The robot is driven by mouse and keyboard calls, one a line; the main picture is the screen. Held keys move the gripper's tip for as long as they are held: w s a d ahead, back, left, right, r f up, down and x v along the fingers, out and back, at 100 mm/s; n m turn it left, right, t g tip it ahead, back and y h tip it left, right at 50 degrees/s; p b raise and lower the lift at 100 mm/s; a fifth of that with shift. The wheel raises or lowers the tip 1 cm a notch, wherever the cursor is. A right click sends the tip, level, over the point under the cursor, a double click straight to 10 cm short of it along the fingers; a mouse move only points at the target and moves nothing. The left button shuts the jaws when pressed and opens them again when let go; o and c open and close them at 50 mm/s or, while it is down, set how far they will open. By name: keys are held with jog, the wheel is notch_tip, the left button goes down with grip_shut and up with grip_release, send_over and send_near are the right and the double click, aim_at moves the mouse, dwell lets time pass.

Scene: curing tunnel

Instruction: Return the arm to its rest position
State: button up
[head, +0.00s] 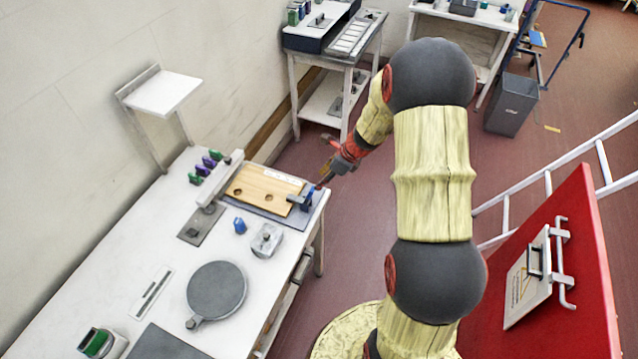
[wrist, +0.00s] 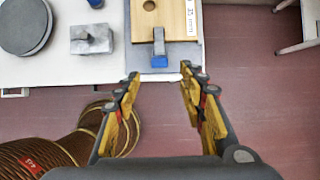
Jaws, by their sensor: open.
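My arm reaches from my base toward the white workbench (head: 165,245) in the head view. My gripper (head: 322,183) is at the bench's far right corner, beside a wooden board with round holes (head: 262,187). In the wrist view my gripper (wrist: 158,85) is open, with its two fingers spread apart and nothing between them. The fingertips show just outside the bench edge, below a blue-ended clamp (wrist: 159,50) on the board (wrist: 172,18). I cannot tell the height of the fingertips over the bench edge from these views.
A grey round plate (head: 216,290), a metal block (head: 267,240) and a blue piece (head: 240,225) lie on the bench. A red panel (head: 570,270) and a white ladder (head: 560,170) stand at right. A grey bin (head: 511,103) stands behind. Red floor between is open.

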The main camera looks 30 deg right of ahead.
jog(key=shift+s+r, duration=0.1)
jog(key=shift+r, duration=0.05)
dwell(0.5)
jog(key=s+a+r+n+h+b, duration=0.1)
jog(key=s+a+r+n+b, duration=0.3)
jog(key=s+n, duration=0.5)
jog(key=s+a+r+n+t+h+b, duration=0.1)
jog(key=s+a+r+n+b, duration=0.4)
jog(key=s+a+n+b, duration=0.2)
jog(key=s+a+r+n+h+b, duration=0.1)
jog(key=s+a+r+n+b, duration=0.3)
jog(key=s+n, duration=0.7)
jog(key=shift+s+a+r+n+b, duration=0.15)
jog(key=shift+s+a+n+b, duration=0.2)
jog(key=shift+a+n+b, duration=0.4)
